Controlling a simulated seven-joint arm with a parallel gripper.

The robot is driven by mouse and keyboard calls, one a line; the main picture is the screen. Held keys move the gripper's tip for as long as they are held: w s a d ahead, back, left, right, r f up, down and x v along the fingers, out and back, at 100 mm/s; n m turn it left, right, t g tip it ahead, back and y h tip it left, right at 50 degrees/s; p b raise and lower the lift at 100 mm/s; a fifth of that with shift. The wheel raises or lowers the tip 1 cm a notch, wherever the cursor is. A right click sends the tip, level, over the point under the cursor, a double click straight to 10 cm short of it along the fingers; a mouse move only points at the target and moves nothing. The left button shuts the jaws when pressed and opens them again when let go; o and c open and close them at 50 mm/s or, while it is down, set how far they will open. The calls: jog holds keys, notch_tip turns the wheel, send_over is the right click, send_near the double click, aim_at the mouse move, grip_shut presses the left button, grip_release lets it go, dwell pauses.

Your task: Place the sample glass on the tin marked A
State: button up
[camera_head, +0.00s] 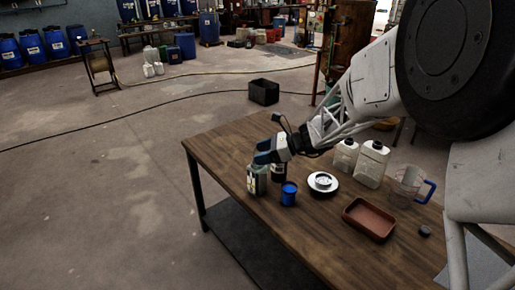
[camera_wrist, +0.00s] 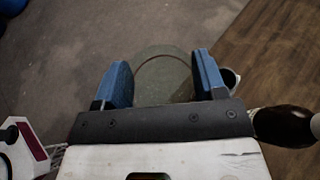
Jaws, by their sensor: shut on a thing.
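My gripper (camera_head: 264,158) has blue fingers and is shut on a greenish glass with a pale label (camera_head: 256,181), which I take for the sample glass. In the wrist view my gripper (camera_wrist: 160,75) has the round, see-through green glass (camera_wrist: 163,72) between its fingers. The glass is upright at the table's far-left end; I cannot tell whether it touches the tabletop. A blue tin (camera_head: 289,196) stands just right of it. No letter A is legible on either.
A dark bottle (camera_head: 279,173) stands close beside the glass, behind the blue tin. The wooden table (camera_head: 225,143) also holds white jugs (camera_head: 371,164), a clear measuring jug (camera_head: 407,183) and a reddish-brown tray (camera_head: 369,219). The far-left part of the tabletop is clear.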

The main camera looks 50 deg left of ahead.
jog(key=w+a, duration=0.4)
jog(key=a, duration=0.4)
jog(key=shift+w+a+f, duration=0.15)
jog(key=shift+w+f, duration=0.25)
jog(key=shift+f, duration=0.05)
jog(key=shift+f, duration=0.1)
jog(key=shift+f, duration=1.65)
jog(key=shift+f, duration=0.1)
jog(key=o, duration=1.1)
jog(key=shift+w+r, duration=0.1)
jog(key=shift+r, duration=0.1)
jog(key=v, duration=1.1)
jog(key=shift+w+d, duration=0.2)
jog(key=shift+d, duration=0.15)
jog(key=shift+r, duration=0.15)
